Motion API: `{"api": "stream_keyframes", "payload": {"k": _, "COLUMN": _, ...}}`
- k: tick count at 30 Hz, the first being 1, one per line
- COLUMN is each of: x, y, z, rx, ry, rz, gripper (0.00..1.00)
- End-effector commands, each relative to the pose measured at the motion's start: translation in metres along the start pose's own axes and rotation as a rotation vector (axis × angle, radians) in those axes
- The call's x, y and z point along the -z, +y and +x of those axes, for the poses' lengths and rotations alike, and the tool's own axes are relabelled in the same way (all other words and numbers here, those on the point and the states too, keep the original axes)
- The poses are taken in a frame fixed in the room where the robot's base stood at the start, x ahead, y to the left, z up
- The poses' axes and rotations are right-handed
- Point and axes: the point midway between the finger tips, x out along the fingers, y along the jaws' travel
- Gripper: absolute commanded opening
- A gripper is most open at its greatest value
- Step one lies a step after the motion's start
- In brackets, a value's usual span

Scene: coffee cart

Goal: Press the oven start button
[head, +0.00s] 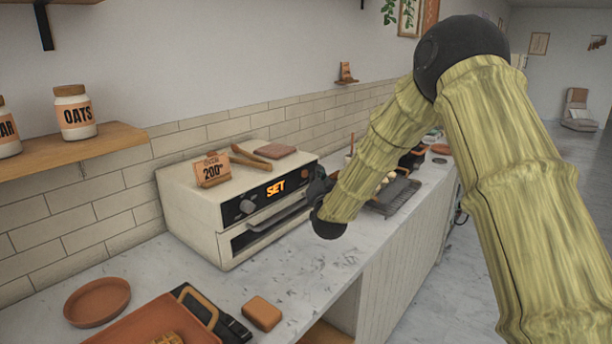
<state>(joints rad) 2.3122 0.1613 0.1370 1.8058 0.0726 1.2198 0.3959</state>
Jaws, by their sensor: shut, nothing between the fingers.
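The cream oven (195,225) stands on the marble counter against the tiled wall. Its front panel has an orange lit display (276,188) reading "SET" and a round knob (247,206) left of it. A door handle (278,217) runs below. My gripper (317,184) is shut and empty, close to the right end of the oven front. Its fingertips are small and partly hidden, so I cannot tell whether they touch the panel.
A "200°" sign (212,170), tongs (250,157) and a brown slab (276,151) lie on the oven top. A terracotta tray (135,327), a round dish (97,301) and an orange block (262,313) sit in front left. A dark grill (395,195) stands right of my wrist.

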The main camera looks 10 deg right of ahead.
Motion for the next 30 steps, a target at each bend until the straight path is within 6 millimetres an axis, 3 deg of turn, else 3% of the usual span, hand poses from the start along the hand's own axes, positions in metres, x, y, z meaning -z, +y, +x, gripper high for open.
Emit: {"api": "stream_keyframes", "payload": {"k": 30, "x": -0.0042, "y": -0.0050, "z": 0.0058, "rx": 0.000, "ry": 0.000, "rz": 0.000, "gripper": 0.00}}
